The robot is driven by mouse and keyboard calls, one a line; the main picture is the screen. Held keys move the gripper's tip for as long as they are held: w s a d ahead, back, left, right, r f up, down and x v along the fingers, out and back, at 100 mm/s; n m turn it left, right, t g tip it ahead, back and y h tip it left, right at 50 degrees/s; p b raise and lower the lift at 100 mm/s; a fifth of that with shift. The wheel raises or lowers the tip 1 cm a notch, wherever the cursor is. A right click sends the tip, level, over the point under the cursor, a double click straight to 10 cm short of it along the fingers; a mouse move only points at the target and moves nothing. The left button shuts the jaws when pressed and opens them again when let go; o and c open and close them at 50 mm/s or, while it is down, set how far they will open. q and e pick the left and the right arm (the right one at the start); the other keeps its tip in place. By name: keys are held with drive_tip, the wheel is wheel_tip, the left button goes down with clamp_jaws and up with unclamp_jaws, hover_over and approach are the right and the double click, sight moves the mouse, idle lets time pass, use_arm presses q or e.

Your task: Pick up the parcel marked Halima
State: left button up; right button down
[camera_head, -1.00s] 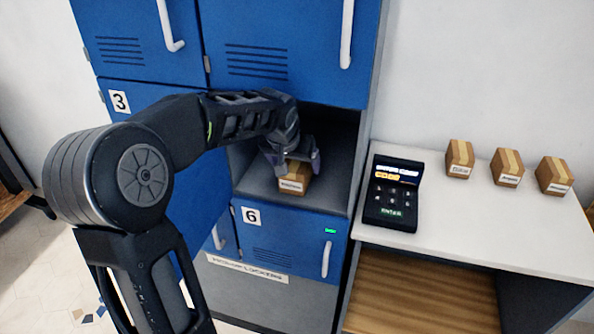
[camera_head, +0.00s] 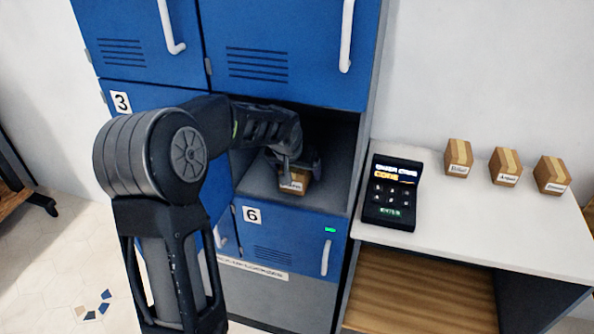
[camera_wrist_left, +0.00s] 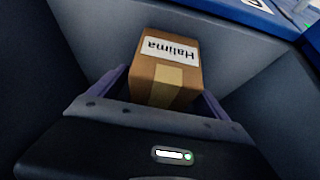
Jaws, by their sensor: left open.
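The parcel marked Halima (camera_wrist_left: 166,75) is a small brown box with a tan tape strip and a white label, upside down in the left wrist view. It stands inside an open locker compartment (camera_head: 336,178), and in the head view the parcel (camera_head: 297,182) is partly hidden by my gripper. My left gripper (camera_head: 292,168) reaches into the compartment. In the left wrist view my left gripper (camera_wrist_left: 164,88) is open, with one finger on each side of the parcel. I cannot tell whether the fingers touch it. My right gripper is not in view.
Blue locker doors marked 3 (camera_head: 121,102) and 6 (camera_head: 252,215) surround the opening. A keypad (camera_head: 391,192) stands on a white counter (camera_head: 450,225). Three other labelled parcels (camera_head: 458,158), (camera_head: 505,167), (camera_head: 552,175) stand at the counter's back right.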

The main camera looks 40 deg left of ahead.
use_arm(q)
drive_tip(key=shift+c, duration=0.2)
drive_tip(key=c, duration=1.6)
